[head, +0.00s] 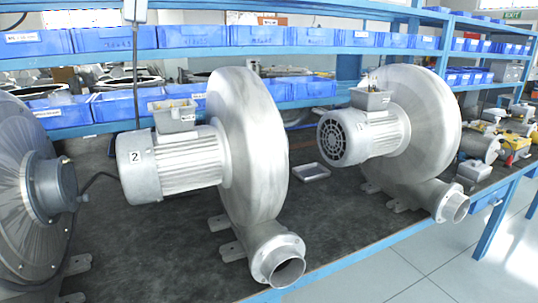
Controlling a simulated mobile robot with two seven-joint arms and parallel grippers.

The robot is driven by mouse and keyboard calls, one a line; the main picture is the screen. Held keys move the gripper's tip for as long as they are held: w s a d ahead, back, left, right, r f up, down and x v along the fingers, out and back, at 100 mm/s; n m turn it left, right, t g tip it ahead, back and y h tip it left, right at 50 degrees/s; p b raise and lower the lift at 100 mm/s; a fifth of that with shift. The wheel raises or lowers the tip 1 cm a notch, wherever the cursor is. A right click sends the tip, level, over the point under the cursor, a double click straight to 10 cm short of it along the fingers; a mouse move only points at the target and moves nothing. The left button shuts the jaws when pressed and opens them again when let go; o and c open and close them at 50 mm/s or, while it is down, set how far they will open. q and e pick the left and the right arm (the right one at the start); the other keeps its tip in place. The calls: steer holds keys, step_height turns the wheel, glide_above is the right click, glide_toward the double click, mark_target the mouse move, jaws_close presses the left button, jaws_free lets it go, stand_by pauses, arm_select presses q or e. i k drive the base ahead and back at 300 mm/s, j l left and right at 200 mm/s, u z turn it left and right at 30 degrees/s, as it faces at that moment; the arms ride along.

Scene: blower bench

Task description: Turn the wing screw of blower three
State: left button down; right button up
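Three large grey blowers stand on the dark bench top (150,265). The middle blower (250,140) has a motor marked "2" and an outlet facing the front edge. The left blower (25,195) is cut off by the picture's edge and shows no number. I cannot tell from a label which is blower three. I cannot make out a wing screw on any of them. Neither of my grippers is in view.
A blue shelf rack (330,50) with blue bins (110,105) runs behind the bench. A small tray (311,172) lies between the middle and right blowers. Several small motors and fittings (480,146) crowd the bench's right end. Tiled floor (480,265) is clear in front.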

mark_target(65, 160)
steer(key=u, duration=1.4)
